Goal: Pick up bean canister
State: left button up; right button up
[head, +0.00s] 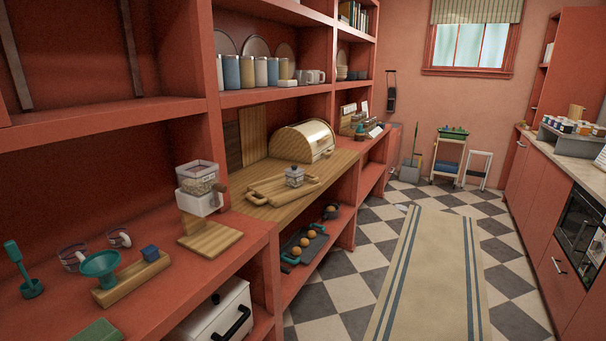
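A row of several canisters (247,72) in blue, beige and grey tones stands on the upper shelf at the upper left of the middle. They stand upright and close together. Labels are too small to read, so I cannot tell which one is the bean canister. A clear-topped container (197,177) with what look like beans sits above a white box on a wooden stand on the red counter. Neither of my grippers is in view.
A wooden bread box (303,142), boards and a small lidded jar (294,176) occupy the wooden counter. A teal funnel (100,265) and a blue cube (150,253) are at the front left. Red uprights divide the shelves. The striped rug (435,270) is clear.

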aim_at(293, 181)
jog(key=i+l+z, duration=0.2)
jog(key=i, duration=2.35)
